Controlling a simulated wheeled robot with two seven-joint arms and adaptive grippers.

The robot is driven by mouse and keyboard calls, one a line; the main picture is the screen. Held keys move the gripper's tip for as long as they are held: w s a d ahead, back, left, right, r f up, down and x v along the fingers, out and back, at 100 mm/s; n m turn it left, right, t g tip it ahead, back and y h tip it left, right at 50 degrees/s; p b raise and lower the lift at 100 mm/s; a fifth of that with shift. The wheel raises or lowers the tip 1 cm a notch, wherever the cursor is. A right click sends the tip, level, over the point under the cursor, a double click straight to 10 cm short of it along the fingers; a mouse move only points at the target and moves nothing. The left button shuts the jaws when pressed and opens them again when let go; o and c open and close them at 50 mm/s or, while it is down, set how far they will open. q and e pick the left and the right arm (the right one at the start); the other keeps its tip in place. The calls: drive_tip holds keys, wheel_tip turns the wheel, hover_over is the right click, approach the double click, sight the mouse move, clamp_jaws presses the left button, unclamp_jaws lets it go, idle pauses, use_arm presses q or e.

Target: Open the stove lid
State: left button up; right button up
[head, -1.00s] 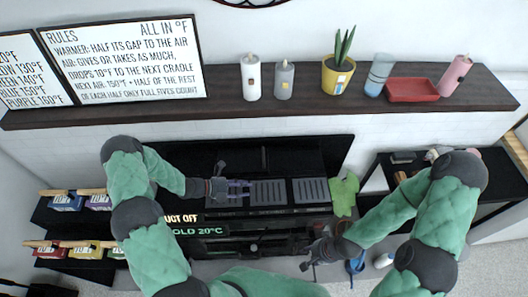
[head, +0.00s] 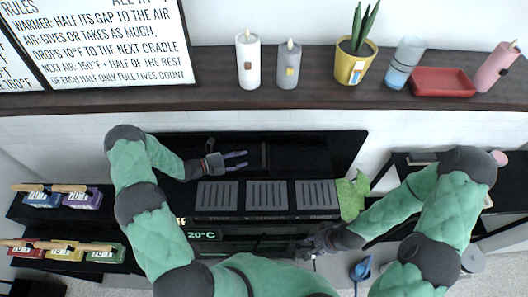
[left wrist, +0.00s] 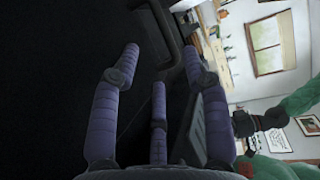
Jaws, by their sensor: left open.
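The stove (head: 266,214) has three grey grates in a row, all uncovered. Its black lid (head: 330,150) stands raised behind the grates, towards the wall; its exact tilt is hard to tell. My left gripper (head: 240,160) is open, fingers spread, in front of the lid's left-middle part; I cannot tell if it touches. In the left wrist view my purple fingers (left wrist: 158,85) are spread with nothing between them, beside a dark surface with a bar-like edge. My right gripper (head: 300,248) is low at the stove's front right; its fingers are too dark to read.
A dark shelf (head: 210,100) above the stove carries candles, a potted plant (head: 356,62), a red tray (head: 443,82) and a rules board. A green cloth (head: 352,195) hangs at the stove's right end. Racks with coloured boxes (head: 62,252) stand left; a black side table stands right.

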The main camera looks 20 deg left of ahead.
sight(263, 152)
use_arm(q)
drive_tip(key=x, duration=1)
drive_tip(key=shift+w+d, duration=0.2)
drive_tip(key=shift+d, duration=0.1)
clamp_jaws()
